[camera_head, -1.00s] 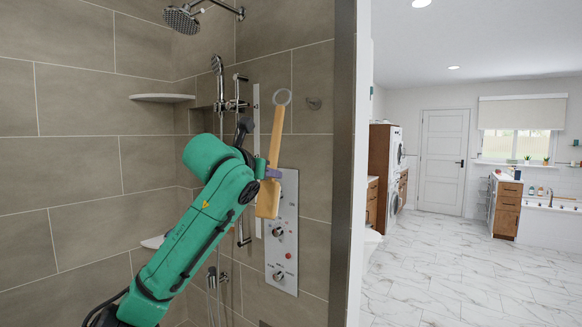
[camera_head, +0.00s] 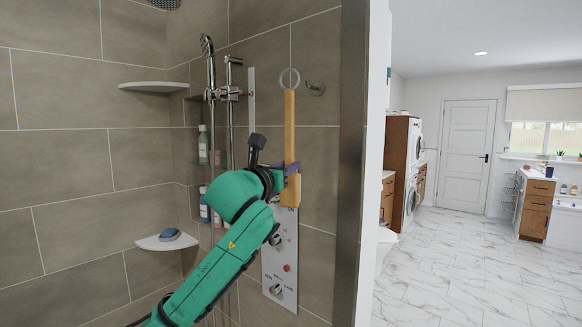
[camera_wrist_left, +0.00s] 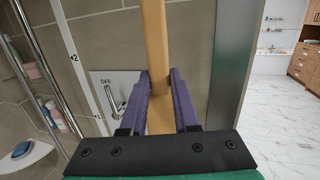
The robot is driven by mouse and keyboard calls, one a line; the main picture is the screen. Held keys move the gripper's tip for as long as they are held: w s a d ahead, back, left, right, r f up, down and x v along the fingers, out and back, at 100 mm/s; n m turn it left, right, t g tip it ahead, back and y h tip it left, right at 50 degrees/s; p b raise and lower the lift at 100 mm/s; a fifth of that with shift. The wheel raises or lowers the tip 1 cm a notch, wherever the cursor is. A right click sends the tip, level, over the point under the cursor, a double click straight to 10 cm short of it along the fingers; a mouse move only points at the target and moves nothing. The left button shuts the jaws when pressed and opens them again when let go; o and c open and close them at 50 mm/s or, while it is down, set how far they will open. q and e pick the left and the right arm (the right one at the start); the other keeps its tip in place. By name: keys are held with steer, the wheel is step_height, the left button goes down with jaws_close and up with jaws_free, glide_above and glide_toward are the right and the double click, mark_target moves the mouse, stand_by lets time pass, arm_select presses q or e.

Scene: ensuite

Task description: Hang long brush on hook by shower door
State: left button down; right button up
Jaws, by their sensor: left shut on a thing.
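The long brush (camera_head: 289,125) has a tan wooden handle with a pale grey ring at its top. It is upright in the head view. My left gripper (camera_head: 290,180) is shut on its lower part, and the purple fingers clasp the wood in the left wrist view (camera_wrist_left: 159,100). The metal hook (camera_head: 316,88) is on the tiled wall just right of the ring. The ring appears beside the hook, at slightly greater height; a gap in depth cannot be told. My right gripper is not in view.
The shower control panel (camera_head: 281,262) is on the wall behind my left gripper. The hand shower and rail (camera_head: 211,95) stand to the left. Corner shelves (camera_head: 153,87) are further left. The metal door-side edge (camera_head: 349,170) is close on the right.

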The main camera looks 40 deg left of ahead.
arm_select(q)
steer(key=shift+s+d+r, duration=0.15)
steer(key=shift+r, duration=0.2)
steer(key=shift+w+p, duration=0.2)
steer(key=shift+p, duration=0.2)
steer(key=w, duration=0.1)
steer(key=w+f+p, duration=0.1)
steer(key=w, duration=0.1)
steer(key=shift+w+a, duration=0.2)
steer(key=shift+w, duration=0.05)
steer(key=shift+w+f+p, duration=0.2)
steer(key=shift+w+p, duration=0.6)
steer(key=shift+w, duration=1.45)
steer(key=shift+w+d+f, duration=0.1)
steer(key=shift+w+f, duration=0.25)
steer(key=shift+f, duration=0.1)
steer(key=shift+w+f, duration=0.15)
steer(key=shift+f, duration=0.2)
